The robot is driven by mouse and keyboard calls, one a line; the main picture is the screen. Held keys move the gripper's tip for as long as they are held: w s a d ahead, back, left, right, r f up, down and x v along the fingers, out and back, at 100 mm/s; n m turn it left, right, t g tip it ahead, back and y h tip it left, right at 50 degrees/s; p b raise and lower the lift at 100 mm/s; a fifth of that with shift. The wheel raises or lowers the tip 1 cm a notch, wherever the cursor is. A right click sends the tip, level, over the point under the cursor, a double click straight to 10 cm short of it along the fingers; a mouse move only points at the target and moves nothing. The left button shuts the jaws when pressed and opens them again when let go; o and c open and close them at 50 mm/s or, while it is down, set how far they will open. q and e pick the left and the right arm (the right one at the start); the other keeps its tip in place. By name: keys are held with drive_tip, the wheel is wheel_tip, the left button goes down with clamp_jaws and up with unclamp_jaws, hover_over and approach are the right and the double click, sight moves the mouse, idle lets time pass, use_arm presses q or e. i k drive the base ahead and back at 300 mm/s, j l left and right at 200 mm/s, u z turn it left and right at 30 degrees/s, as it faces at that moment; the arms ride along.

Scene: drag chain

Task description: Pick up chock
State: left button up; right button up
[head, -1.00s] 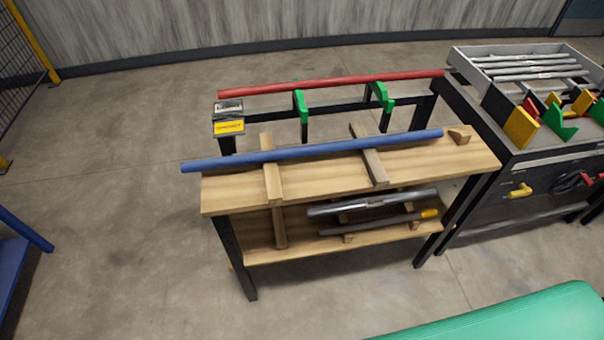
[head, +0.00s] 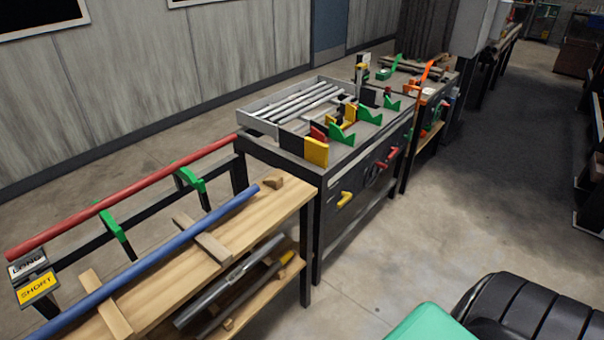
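A small wooden wedge-shaped block (head: 274,182), which looks like a chock, lies at the far right end of the wooden bench top (head: 258,226), just beyond the end of the blue bar (head: 170,247). It is clear of the bar's end. More wedge and angle pieces stand on the black cart beside the bench: a yellow one (head: 316,151), a green one (head: 341,135) and several others. Neither of my grippers shows in the head view.
The blue bar rests across wooden cross-pieces (head: 203,240). A red bar (head: 120,200) lies on green brackets behind. A grey tray of metal bars (head: 300,104) sits on the cart. Dark rods lie on the lower shelf (head: 235,280). Open floor (head: 400,235) lies to the right.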

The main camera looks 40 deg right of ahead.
sight(276, 182)
drive_tip(key=z, duration=1)
